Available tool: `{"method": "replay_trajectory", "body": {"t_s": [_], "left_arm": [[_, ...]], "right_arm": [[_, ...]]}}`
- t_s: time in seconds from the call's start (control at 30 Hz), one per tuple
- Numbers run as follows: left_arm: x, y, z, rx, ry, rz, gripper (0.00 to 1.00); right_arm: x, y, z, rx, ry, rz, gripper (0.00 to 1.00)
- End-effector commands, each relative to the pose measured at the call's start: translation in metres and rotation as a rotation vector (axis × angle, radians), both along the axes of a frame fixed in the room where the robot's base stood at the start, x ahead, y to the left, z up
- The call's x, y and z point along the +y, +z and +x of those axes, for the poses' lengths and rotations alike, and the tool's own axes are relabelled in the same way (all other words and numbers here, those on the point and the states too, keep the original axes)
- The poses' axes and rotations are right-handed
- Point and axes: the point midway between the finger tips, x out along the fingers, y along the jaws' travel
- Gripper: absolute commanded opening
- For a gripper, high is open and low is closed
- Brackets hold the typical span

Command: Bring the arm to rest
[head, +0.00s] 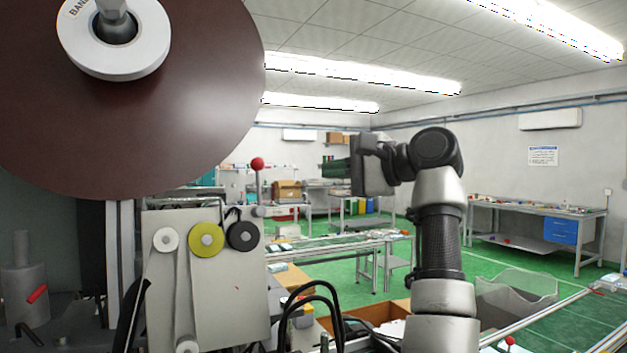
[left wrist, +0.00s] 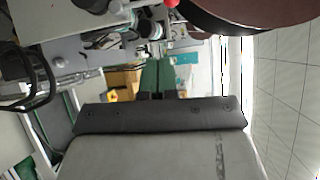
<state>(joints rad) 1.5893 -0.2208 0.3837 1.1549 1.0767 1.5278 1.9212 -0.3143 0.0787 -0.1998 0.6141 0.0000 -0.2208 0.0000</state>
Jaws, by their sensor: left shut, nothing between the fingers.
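My left arm (head: 440,235) rises from the bottom of the head view, right of centre, and bends at the top. Its gripper (head: 328,167) points left, in the air, with nothing held. In the left wrist view the two green fingers (left wrist: 156,78) lie together, shut and empty. My right gripper is in neither view.
A machine with a large dark red reel (head: 130,120) and a grey panel of rollers (head: 205,275) fills the left. A red knob (head: 257,164) stands left of the gripper. A cardboard box (head: 398,308) lies low behind the arm. A workbench (head: 540,215) stands back right; green floor is open before it.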

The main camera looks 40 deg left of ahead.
Motion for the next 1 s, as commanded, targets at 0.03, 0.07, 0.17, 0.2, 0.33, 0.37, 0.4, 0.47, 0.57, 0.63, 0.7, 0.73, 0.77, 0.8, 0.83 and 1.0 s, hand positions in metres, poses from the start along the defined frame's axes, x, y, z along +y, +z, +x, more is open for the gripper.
{"method": "replay_trajectory", "body": {"t_s": [0.03,0.07,0.17,0.2,0.33,0.37,0.4,0.47,0.57,0.63,0.7,0.73,0.77,0.8,0.83,1.0], "left_arm": [[-0.006,0.0,0.002,0.001,-0.002,0.001,0.0],[-0.009,0.001,0.003,0.001,-0.002,0.0,0.0],[-0.015,0.002,0.003,0.0,-0.001,0.0,0.0],[-0.017,0.003,0.004,0.0,-0.001,0.0,0.0],[-0.018,0.003,0.004,0.0,0.0,0.0,0.0],[-0.018,0.003,0.004,0.0,0.0,0.0,0.0],[-0.018,0.003,0.004,0.0,0.0,0.0,0.0],[-0.018,0.003,0.004,0.0,0.0,0.0,0.0],[-0.017,0.003,0.004,0.0,0.0,0.0,0.0],[-0.017,0.003,0.004,0.0,0.0,0.0,0.0],[-0.017,0.003,0.004,0.0,0.0,0.0,0.0],[-0.017,0.003,0.004,0.0,0.0,0.0,0.0],[-0.017,0.003,0.004,0.0,0.0,0.0,0.0],[-0.017,0.002,0.004,0.004,0.0,0.002,0.0],[-0.016,0.001,0.005,0.011,0.001,0.009,0.0],[-0.004,-0.018,0.017,0.213,0.007,0.172,0.0]], "right_arm": [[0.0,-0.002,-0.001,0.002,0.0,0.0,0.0],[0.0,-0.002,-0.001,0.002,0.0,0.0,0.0],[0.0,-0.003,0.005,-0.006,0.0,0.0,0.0],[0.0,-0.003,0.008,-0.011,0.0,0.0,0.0],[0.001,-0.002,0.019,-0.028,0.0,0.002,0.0],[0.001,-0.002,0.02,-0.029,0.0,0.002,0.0],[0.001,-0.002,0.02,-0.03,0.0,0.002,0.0],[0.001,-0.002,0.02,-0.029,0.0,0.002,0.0],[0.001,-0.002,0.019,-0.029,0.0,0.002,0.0],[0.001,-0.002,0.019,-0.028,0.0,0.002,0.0],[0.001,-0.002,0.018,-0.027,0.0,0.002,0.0],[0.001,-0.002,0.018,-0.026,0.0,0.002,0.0],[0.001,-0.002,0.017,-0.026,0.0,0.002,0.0],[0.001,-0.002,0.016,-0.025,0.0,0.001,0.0],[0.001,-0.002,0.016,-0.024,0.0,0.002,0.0],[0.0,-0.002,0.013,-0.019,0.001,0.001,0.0]]}}
